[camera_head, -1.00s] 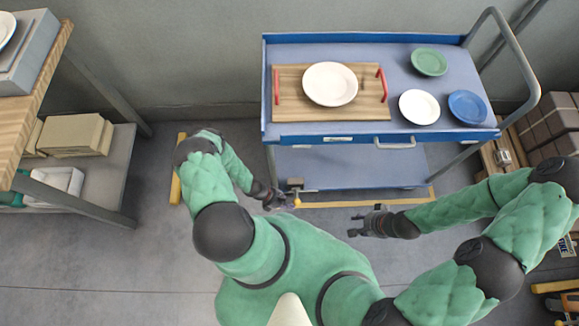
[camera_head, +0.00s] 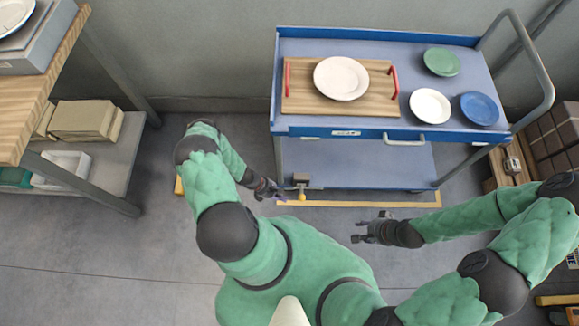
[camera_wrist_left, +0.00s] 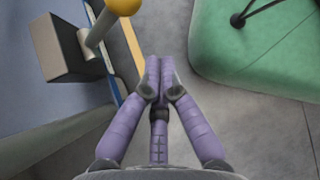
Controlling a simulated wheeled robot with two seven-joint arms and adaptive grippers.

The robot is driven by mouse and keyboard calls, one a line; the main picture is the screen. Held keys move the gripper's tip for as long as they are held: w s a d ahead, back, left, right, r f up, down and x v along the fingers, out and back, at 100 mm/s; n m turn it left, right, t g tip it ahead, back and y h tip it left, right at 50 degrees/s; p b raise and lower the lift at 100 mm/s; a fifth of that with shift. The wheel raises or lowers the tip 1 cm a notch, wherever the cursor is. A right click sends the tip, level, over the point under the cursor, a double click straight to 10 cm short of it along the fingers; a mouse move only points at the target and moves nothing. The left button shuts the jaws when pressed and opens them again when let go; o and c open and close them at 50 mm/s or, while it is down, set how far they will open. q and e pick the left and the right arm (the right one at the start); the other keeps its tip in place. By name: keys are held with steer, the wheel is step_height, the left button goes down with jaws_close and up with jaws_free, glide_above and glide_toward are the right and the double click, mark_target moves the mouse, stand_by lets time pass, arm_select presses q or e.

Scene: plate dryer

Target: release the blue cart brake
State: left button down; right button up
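The blue cart (camera_head: 300,128) stands at the upper middle of the head view. Its brake shows as a small grey block (camera_head: 301,177) with a yellow knob (camera_head: 302,197) by the cart's lower left front corner. In the left wrist view the yellow knob (camera_wrist_left: 124,5) is at the top edge on a light rod, beside the grey block (camera_wrist_left: 62,47). My left gripper (camera_head: 280,197) is just left of the knob, apart from it; its purple fingers (camera_wrist_left: 160,78) meet at the tips, with nothing seen between them. My right gripper (camera_head: 357,229) hangs empty right of and nearer than the brake; its fingers look spread.
The cart carries a wooden tray (camera_head: 300,103) with a white plate (camera_head: 341,78), plus green (camera_head: 442,62), white (camera_head: 430,106) and blue (camera_head: 479,108) plates. A wooden table (camera_head: 30,120) stands at left. Stacked boxes (camera_head: 540,135) are at right. Floor before the cart is open.

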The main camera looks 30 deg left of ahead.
arm_select(q)
steer(key=shift+w+a+r, duration=0.1)
steer(key=shift+a+r, duration=0.25)
steer(key=shift+a, duration=0.35)
steer(key=shift+w+a+r, duration=0.1)
steer(key=shift+a+r, duration=0.2)
steer(key=shift+a, duration=0.35)
arm_select(e)
steer(key=shift+r, duration=0.2)
